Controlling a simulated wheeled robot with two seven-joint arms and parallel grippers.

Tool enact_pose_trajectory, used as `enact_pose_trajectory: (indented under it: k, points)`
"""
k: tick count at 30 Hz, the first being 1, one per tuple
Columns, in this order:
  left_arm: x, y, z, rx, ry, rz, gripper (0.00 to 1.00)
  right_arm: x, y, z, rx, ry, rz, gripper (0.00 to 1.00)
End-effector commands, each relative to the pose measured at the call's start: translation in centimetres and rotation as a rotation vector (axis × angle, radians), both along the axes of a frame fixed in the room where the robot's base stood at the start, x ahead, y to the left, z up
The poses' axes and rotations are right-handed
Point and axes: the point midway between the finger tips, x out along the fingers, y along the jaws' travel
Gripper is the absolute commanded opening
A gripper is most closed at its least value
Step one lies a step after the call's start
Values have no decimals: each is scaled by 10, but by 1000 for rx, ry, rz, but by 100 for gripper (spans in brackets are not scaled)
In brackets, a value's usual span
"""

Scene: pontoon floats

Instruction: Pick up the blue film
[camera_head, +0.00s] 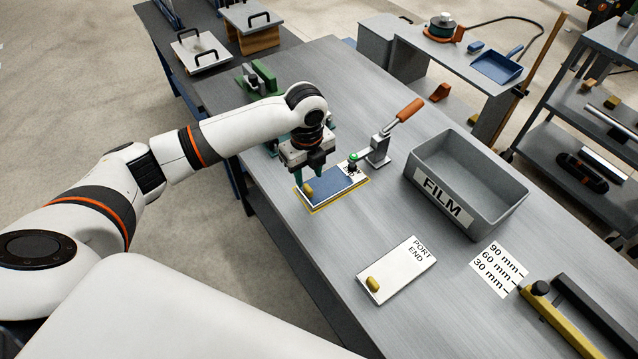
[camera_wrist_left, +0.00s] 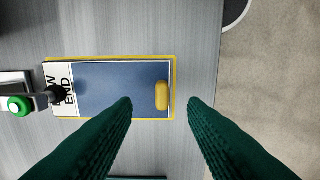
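The blue film (camera_head: 335,184) lies flat on a yellow-edged plate on the grey bench. It also shows in the left wrist view (camera_wrist_left: 112,88). A small yellow block (camera_head: 308,191) stands at one end of it, and a white lettered strip (camera_wrist_left: 65,88) is at the other. My left gripper (camera_head: 310,172) is above the yellow-block end. In the left wrist view its dark green fingers (camera_wrist_left: 160,103) are apart, with the yellow block (camera_wrist_left: 162,95) showing between them and nothing held. My right gripper is not in view.
A clamp with an orange handle (camera_head: 408,110) stands at the lettered end; its black tip (camera_wrist_left: 55,95) overlaps that strip. A grey FILM bin (camera_head: 480,200) is to the right. A white PORT END card (camera_head: 397,270) with a yellow block lies in front. Bare bench lies between.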

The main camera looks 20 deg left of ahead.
Motion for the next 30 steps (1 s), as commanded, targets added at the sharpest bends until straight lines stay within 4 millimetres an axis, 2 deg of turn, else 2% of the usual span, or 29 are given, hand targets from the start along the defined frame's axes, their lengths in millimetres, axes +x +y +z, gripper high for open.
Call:
enact_pose_trajectory:
  k: [4,8,12,20,21,28,30]
  points:
    - [-2,1,-11,0,4,0,39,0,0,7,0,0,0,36]
    - [-3,3,-31,0,4,2,39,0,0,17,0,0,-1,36]
    - [-2,2,-49,-1,1,-1,39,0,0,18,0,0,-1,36]
    - [-2,3,-54,0,-1,-1,39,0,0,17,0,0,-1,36]
    - [-2,3,-54,0,-1,-1,37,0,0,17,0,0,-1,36]
    - [-2,3,-54,0,-1,-1,0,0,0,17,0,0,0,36]
    - [-2,3,-54,0,-1,0,0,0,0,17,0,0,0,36]
